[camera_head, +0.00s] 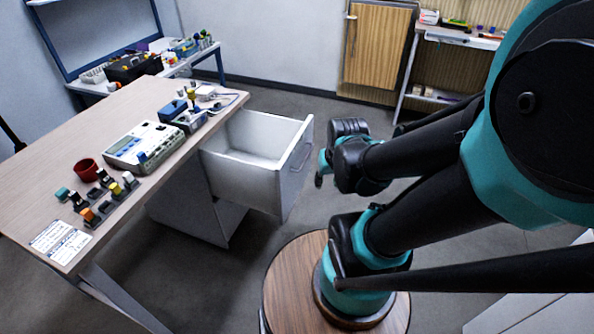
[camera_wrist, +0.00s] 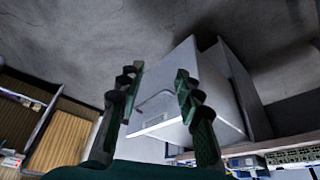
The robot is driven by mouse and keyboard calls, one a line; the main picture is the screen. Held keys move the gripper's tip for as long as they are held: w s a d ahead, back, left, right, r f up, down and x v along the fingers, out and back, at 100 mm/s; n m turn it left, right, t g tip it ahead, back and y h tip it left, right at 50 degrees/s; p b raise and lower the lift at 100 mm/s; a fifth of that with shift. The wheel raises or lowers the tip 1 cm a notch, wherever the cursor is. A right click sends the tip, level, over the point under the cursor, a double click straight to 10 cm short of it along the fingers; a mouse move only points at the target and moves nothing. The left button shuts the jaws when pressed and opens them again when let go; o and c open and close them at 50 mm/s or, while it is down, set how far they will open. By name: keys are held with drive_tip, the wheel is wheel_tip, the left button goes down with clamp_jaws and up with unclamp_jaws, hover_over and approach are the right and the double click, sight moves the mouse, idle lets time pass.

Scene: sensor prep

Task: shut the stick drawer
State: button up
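The stick drawer (camera_head: 250,165) is a white drawer pulled well out from the cabinet under the desk. Its inside looks empty from the head view. Its front panel (camera_head: 297,168) carries a thin bar handle (camera_head: 301,158). My gripper (camera_head: 321,168) is just to the right of the front panel, apart from it as far as I can tell. In the wrist view, my gripper (camera_wrist: 152,95) has its two fingers spread wide and nothing between them. The drawer front (camera_wrist: 165,112) and its handle (camera_wrist: 157,100) show beyond the fingers, upside down.
The desk (camera_head: 130,100) above the drawer holds a white instrument (camera_head: 145,146), a red bowl (camera_head: 86,169) and several small connectors. A round wooden stool-like top (camera_head: 290,292) stands below my arm. A wooden cabinet door (camera_head: 376,45) is at the back.

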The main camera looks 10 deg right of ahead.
drive_tip(key=shift+w, duration=0.1)
drive_tip(key=shift+c, duration=1.1)
drive_tip(key=w+m, duration=0.2)
drive_tip(key=w+r+m, duration=0.1)
drive_tip(key=w+m, duration=0.1)
drive_tip(key=shift+w+r+m+y, duration=0.2)
drive_tip(key=shift+w+m+y, duration=0.1)
drive_tip(key=shift+w, duration=0.05)
clamp_jaws()
drive_tip(key=w+d+f+m+g+y, duration=0.1)
drive_tip(key=w+d+m+y, duration=0.1)
drive_tip(key=w+m, duration=0.8)
drive_tip(key=w+d+f+m+g+y, duration=0.1)
drive_tip(key=w+d+f+m, duration=0.15)
drive_tip(key=w+m, duration=0.7)
drive_tip(key=w+a+f, duration=0.1)
drive_tip(key=f, duration=0.1)
drive_tip(key=w+a+f, duration=0.1)
drive_tip(key=a+f, duration=0.1)
drive_tip(key=f, duration=0.1)
drive_tip(key=w+a+f, duration=0.1)
drive_tip(key=a+f, duration=0.1)
drive_tip(key=f, duration=0.1)
drive_tip(key=shift+w+f, duration=0.25)
drive_tip(key=shift+w+a, duration=0.45)
drive_tip(key=shift+a, duration=0.2)
